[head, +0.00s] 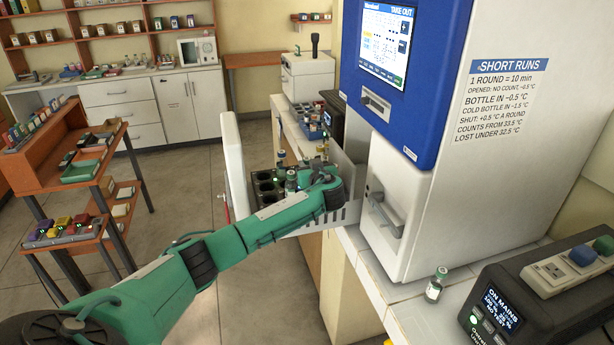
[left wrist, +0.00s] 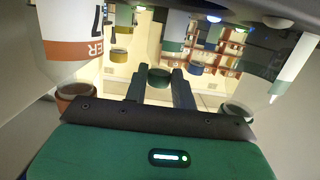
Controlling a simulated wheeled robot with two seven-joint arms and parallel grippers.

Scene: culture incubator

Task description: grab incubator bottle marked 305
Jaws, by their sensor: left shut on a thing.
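My left arm reaches over the pulled-out incubator rack (head: 262,178) in the head view. My left gripper (left wrist: 160,92) shows in the left wrist view, its two dark fingers closed on a small green-capped bottle (left wrist: 159,77). No number is readable on it. In the head view my wrist hides most of that gripper. Several bottles stand in or beside the rack, including a green-labelled bottle (head: 291,180). In the left wrist view a large orange-labelled bottle (left wrist: 73,45) is close on the left and a green-labelled bottle (left wrist: 255,65) on the right. My right gripper is not in view.
The white incubator (head: 405,185) with its blue screen panel (head: 390,45) stands to the right of the rack. A lone bottle (head: 436,285) and a black power unit (head: 520,305) are on the counter at lower right.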

